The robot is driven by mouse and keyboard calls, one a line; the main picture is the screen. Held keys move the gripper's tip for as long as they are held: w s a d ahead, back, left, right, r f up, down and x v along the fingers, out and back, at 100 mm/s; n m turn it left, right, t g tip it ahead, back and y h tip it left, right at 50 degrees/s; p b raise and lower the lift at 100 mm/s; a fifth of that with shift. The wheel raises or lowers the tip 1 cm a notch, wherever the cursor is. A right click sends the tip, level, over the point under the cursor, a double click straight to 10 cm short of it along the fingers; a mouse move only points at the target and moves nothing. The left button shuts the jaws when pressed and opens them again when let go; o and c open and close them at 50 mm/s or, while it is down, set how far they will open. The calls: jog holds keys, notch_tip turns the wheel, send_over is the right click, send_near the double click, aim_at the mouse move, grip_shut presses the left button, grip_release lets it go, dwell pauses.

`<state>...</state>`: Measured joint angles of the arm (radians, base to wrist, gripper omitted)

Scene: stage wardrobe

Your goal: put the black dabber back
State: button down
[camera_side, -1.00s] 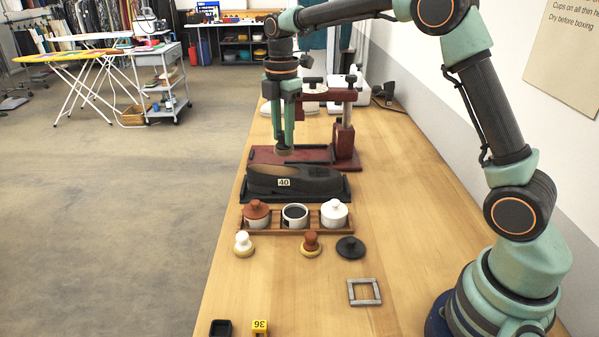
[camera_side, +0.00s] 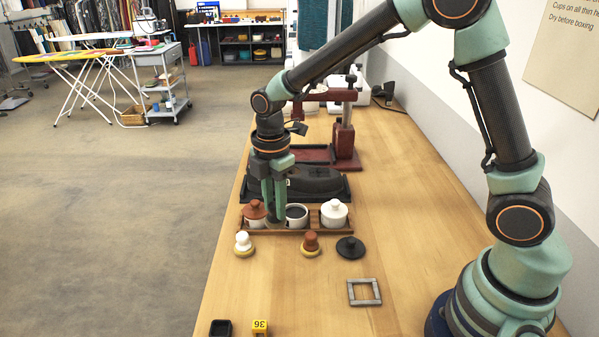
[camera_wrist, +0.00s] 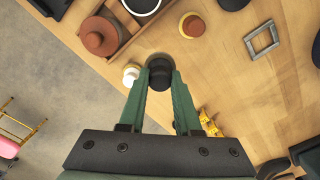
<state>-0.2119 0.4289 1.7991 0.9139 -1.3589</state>
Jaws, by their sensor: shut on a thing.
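My gripper (camera_side: 274,210) is shut on the black dabber (camera_wrist: 160,74), seen end-on between the fingers in the wrist view. In the side view its base shows below the fingertips, in front of the shoe and by the pot rack (camera_side: 325,231). The rack holds a brown-lidded pot (camera_side: 255,211), an open pot with dark contents (camera_side: 296,211) and a white-lidded pot (camera_side: 334,211). In front lie a white dabber (camera_side: 243,243), a brown dabber (camera_side: 311,243) and a black knobbed lid (camera_side: 350,247). I cannot tell whether the held dabber touches anything.
A dark shoe (camera_side: 318,180) on a black tray and a dark red press (camera_side: 345,145) stand behind the rack. The right-middle table is clear.

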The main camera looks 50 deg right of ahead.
notch_tip(320, 180, down, 8)
jog(key=shift+f, duration=0.1)
dwell(0.4)
jog(key=shift+f, duration=0.1)
jog(key=c, duration=0.6)
grip_release()
notch_tip(320, 180, up, 12)
jog(key=shift+r, duration=0.2)
jog(key=s+d+r+m+t, duration=0.2)
jog(key=s+d+r+m, duration=0.2)
jog(key=m, duration=0.5)
jog(key=s+d+r+m+t, duration=0.3)
jog(key=s+d+r+m, duration=0.2)
jog(key=s+m, duration=0.3)
jog(key=shift+s+r+m+t, duration=0.3)
jog(key=shift+s+r+m, duration=0.1)
jog(key=shift+r+m, duration=0.15)
